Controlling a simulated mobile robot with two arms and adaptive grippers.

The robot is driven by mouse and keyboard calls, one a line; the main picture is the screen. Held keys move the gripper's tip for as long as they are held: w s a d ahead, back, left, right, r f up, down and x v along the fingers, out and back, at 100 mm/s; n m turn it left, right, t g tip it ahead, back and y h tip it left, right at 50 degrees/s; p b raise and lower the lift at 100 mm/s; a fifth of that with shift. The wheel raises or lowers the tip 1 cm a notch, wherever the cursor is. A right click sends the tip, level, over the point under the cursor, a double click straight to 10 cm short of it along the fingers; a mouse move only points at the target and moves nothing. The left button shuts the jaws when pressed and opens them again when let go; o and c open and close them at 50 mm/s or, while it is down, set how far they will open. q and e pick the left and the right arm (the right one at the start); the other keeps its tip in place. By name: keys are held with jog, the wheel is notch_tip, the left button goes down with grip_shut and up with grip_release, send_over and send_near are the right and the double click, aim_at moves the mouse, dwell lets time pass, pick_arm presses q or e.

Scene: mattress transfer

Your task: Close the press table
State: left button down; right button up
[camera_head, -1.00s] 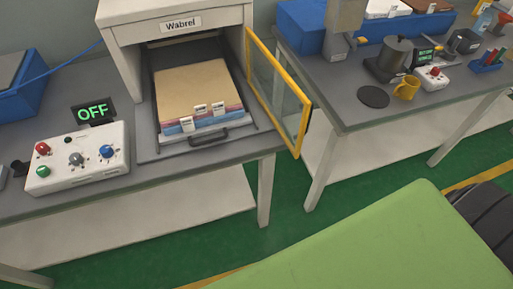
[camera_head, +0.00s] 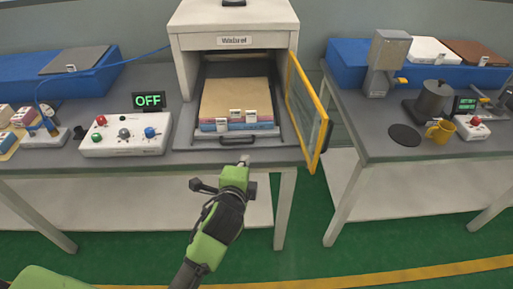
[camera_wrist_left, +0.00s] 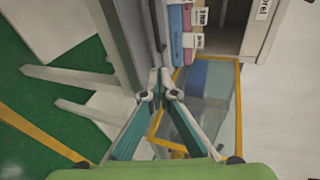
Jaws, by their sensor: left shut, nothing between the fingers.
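The press (camera_head: 235,25) is a pale cabinet labelled "Wabrel" with an open front. Its yellow-framed door (camera_head: 301,103) stands open to the right. The press table (camera_head: 265,135), a grey sliding tray with a dark front handle (camera_head: 238,141), sticks out of the opening. A stack of mattress layers (camera_head: 236,97) with white tags lies on it. My left gripper (camera_head: 244,160) is shut and empty, just in front of and below the handle. In the left wrist view the closed fingertips (camera_wrist_left: 160,94) are near the tray's front edge, contact unclear. My right gripper is not in view.
A white control box (camera_head: 127,135) with coloured buttons and an "OFF" display (camera_head: 149,101) stand left of the press.

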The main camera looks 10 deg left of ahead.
aim_at(252, 143)
pick_arm(q)
jog(key=x, duration=1.1)
jog(key=shift+w+f+p, duration=0.1)
jog(key=shift+w+p, duration=0.1)
jog(key=shift+p, duration=0.2)
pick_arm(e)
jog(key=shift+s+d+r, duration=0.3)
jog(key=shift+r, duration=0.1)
